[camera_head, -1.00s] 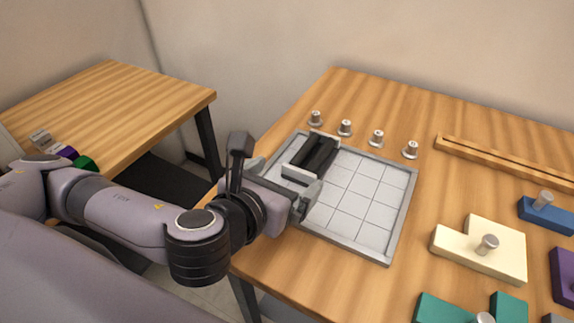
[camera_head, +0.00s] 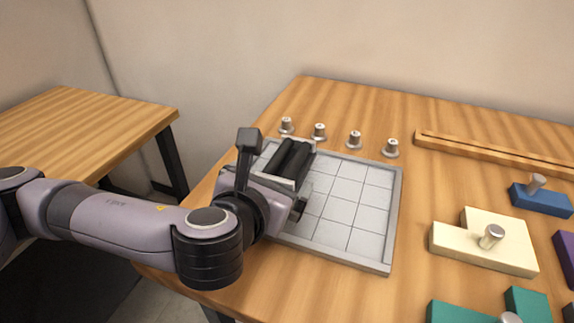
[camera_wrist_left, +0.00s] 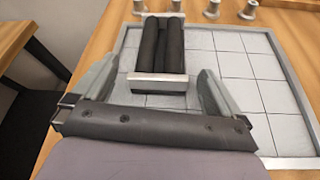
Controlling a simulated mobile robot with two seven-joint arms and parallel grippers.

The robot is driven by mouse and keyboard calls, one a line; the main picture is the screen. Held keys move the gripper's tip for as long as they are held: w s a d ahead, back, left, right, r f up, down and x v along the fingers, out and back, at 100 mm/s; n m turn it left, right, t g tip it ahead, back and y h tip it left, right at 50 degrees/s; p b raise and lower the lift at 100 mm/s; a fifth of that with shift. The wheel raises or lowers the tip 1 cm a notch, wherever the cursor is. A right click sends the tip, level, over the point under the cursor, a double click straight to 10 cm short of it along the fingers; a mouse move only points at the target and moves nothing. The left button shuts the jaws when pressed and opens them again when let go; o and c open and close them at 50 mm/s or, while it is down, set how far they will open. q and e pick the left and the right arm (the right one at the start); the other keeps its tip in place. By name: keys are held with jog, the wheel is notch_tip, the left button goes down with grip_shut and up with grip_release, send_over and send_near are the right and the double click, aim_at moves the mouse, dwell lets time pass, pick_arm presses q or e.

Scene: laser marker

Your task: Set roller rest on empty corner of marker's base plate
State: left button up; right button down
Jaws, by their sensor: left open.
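The roller rest (camera_head: 291,160) has two black rollers between pale grey end pieces. It lies in the far left corner of a grey gridded tray (camera_head: 398,200) with a raised rim. It also shows in the left wrist view (camera_wrist_left: 161,50), its near end piece toward me. My left gripper (camera_head: 285,188) is open at the near end of the rest. In the left wrist view its fingers (camera_wrist_left: 157,78) appear on either side of that end, with gaps. Whether they are level with it is unclear. No laser marker or separate base plate can be made out. My right gripper is out of view.
Several small metal knobs (camera_head: 319,131) stand behind the tray. A wooden rail (camera_head: 490,152) lies at the back right. Cream (camera_head: 480,240), blue (camera_head: 543,199) and teal (camera_head: 460,313) knobbed blocks lie to the right. The tray's other grid cells are bare.

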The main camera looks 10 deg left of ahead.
pick_arm(q)
jog(key=shift+w+f, duration=0.2)
jog(key=shift+w, duration=0.25)
